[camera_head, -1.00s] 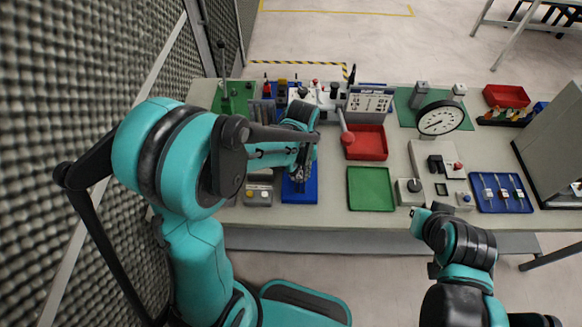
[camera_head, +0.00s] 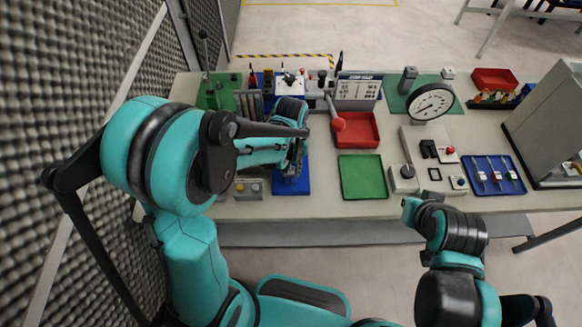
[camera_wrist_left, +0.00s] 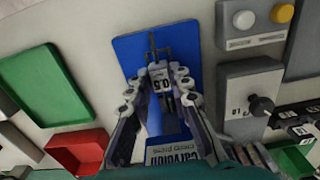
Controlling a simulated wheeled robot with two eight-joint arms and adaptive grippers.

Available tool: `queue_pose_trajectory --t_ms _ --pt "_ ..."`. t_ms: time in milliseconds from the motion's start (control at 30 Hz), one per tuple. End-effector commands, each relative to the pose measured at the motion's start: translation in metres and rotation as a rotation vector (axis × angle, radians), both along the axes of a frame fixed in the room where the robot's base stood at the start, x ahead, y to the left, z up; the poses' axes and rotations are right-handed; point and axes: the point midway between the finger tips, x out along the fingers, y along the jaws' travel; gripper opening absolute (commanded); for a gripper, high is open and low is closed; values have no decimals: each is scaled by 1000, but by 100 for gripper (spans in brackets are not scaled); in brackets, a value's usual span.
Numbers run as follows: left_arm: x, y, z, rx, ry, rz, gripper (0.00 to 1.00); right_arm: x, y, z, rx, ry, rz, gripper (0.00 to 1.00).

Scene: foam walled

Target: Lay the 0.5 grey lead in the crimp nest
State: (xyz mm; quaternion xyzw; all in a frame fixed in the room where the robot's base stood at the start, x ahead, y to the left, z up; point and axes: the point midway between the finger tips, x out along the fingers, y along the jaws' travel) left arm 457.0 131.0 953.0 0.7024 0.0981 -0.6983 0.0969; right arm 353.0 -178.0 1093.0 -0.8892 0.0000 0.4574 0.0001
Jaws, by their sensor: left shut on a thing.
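My left gripper (camera_head: 297,163) is above the blue plate (camera_head: 291,187) near the table's front edge. In the left wrist view the gripper (camera_wrist_left: 161,82) has its two fingers closed in on a small grey piece with a 0.5 label (camera_wrist_left: 163,86), the 0.5 grey lead. A dark forked shape (camera_wrist_left: 152,45) shows just beyond the fingertips, over the blue plate (camera_wrist_left: 190,40); I cannot tell whether it belongs to the lead or the plate. I cannot make out the crimp nest for certain.
A grey box with white and yellow buttons (camera_head: 249,189) stands left of the blue plate. A green tray (camera_head: 363,177) and red tray (camera_head: 357,130) lie to the right. A dial (camera_head: 431,101) and blue tray (camera_head: 492,175) are farther right.

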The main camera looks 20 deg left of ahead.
Motion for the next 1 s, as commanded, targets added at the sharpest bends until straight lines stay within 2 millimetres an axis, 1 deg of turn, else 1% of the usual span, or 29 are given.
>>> queue_pose_trajectory --t_ms 33,167,1000 --pt "0 0 -7 0 0 0 0 0 0 -7 0 0 0 0" --pt "0 0 -11 0 0 0 0 0 0 -10 0 0 0 0" --pt "0 0 -12 0 0 0 0 0 0 -13 0 0 0 0"
